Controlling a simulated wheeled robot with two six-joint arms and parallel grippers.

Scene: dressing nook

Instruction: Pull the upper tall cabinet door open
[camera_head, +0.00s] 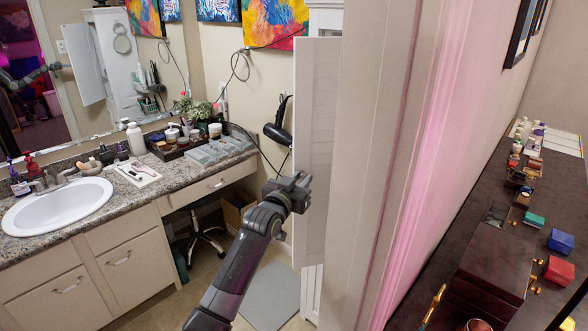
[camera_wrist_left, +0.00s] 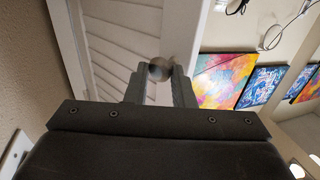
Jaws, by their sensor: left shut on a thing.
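The upper tall cabinet door (camera_head: 314,120) is a white louvred panel, standing swung out from the white cabinet (camera_head: 326,20), most of which is hidden behind the wall edge. My left gripper (camera_head: 300,188) is at the door's left edge, low on the panel. In the left wrist view, the fingers (camera_wrist_left: 160,90) are shut on a round metal knob (camera_wrist_left: 160,68), with the door's slats (camera_wrist_left: 125,40) behind it. The mirror (camera_head: 100,60) also reflects the open door and my arm. My right gripper is not in view.
A granite counter (camera_head: 85,215) with a sink (camera_head: 55,208) and toiletries runs along the left. A stool (camera_head: 205,240) is under it, and a grey mat (camera_head: 270,295) lies on the floor. A wall edge (camera_head: 385,150) is close on the right, with a dark dresser (camera_head: 485,245) beyond.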

